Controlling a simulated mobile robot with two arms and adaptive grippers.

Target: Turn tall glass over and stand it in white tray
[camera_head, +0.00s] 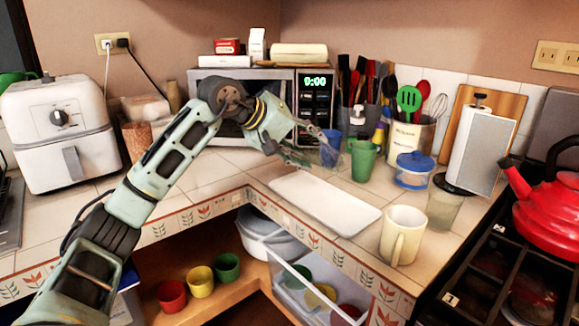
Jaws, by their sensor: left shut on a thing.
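The white tray (335,207) lies flat and empty on the tiled counter. My left gripper (308,146) is above the counter, just behind the tray's far left end, with its fingers pointing right. It is shut on what looks like the clear tall glass, which is faint and mostly lost among the fingers, so I cannot tell which way up it is. Another clear glass (444,208) stands on the counter to the right of the tray. My right gripper is not in view.
A cream mug (402,236) stands by the tray's near right end. A blue cup (331,150) and a green cup (363,161) stand behind it. The microwave (314,93) is behind my gripper. A red kettle (552,208) is at the right.

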